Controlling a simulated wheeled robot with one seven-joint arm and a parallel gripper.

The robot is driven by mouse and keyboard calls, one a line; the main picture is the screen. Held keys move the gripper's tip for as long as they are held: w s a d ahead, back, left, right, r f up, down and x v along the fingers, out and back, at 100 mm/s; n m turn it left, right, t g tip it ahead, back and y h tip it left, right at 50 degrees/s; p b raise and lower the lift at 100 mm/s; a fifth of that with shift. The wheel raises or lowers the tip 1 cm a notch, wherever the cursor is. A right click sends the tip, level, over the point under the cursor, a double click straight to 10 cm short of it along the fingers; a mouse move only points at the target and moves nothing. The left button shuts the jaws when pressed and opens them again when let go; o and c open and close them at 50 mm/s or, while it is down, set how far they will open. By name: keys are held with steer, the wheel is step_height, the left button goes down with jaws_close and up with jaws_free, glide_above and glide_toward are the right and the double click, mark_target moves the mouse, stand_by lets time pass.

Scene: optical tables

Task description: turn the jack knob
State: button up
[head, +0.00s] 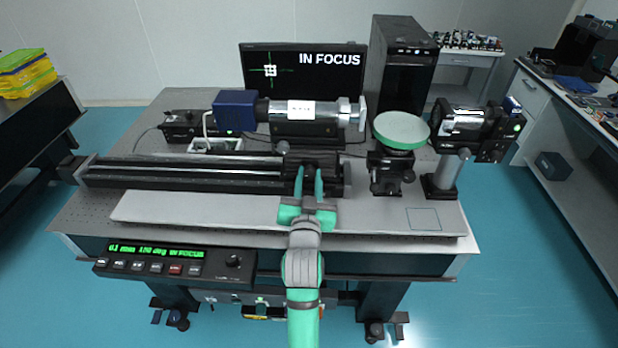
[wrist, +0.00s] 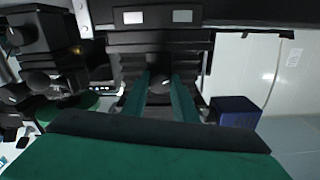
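A round dark knob (wrist: 158,86), which I take for the jack knob, sits on the front of a black ribbed block (wrist: 160,45) in the wrist view. In the head view this block (head: 318,158) is at the right end of a long black rail. My gripper (head: 309,172) reaches it from the front, with its green fingers pointing at it. In the wrist view the fingers (wrist: 161,84) stand apart with the knob between their tips. I cannot tell whether they touch it. The gripper hides the knob in the head view.
The monitor (head: 303,72) reads "IN FOCUS", as does the control box display (head: 155,251). A green disc (head: 401,130) on a black mount stands to the right. A blue-ended tube (head: 236,111) lies behind the rail. A bare grey plate (head: 380,217) lies in front.

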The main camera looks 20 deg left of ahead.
steer(key=shift+n, duration=0.6)
steer(key=o, duration=1.1)
steer(key=shift+c, duration=0.2)
steer(key=v, duration=1)
steer(key=shift+s, duration=0.4)
